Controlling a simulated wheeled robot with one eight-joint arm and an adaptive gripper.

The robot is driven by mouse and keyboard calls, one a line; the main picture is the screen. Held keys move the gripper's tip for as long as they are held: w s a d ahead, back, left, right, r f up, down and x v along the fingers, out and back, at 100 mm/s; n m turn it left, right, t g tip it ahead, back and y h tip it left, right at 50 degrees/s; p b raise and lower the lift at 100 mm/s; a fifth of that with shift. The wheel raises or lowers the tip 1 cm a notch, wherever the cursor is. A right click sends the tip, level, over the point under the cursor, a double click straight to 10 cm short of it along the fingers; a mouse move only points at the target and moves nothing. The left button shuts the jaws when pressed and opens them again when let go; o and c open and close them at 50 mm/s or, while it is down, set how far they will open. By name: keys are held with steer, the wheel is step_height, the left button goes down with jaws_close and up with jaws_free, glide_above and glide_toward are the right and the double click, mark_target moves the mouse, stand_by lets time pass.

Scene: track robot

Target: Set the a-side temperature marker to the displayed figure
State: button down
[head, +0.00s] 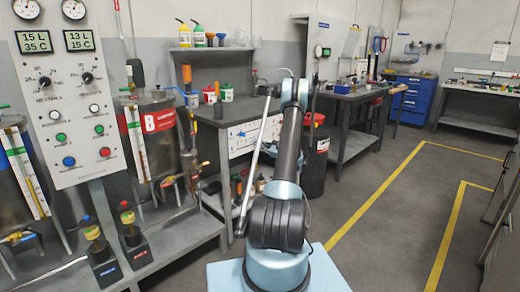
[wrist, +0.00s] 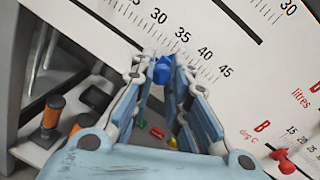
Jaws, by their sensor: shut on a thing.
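In the wrist view my gripper (wrist: 168,95) has its fingers closed around a small blue marker (wrist: 163,70). The marker sits on a white scale board (wrist: 240,95), just below a row of ticks labelled 15 to 45. It lies near the 35 mark; the exact tick is hard to tell because the fingers flank it. A red marker (wrist: 284,160) sits on the lower row labelled B. In the head view the left display (head: 35,41) reads 15 L and 35 C, and the right display (head: 79,40) reads 13 L and 19 C. My gripper is not clearly visible there.
The control panel (head: 75,120) has knobs and coloured buttons. A tank with a red B label (head: 160,121) stands beside it. A grey workbench (head: 235,112) stands behind my arm. The floor to the right is open, with yellow lines (head: 375,200).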

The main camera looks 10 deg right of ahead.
steer(key=shift+s+a, duration=0.15)
steer(key=shift+a, duration=0.05)
steer(key=c, duration=1.5)
jaws_free()
steer(key=shift+c, duration=0.2)
steer(key=v, duration=1.2)
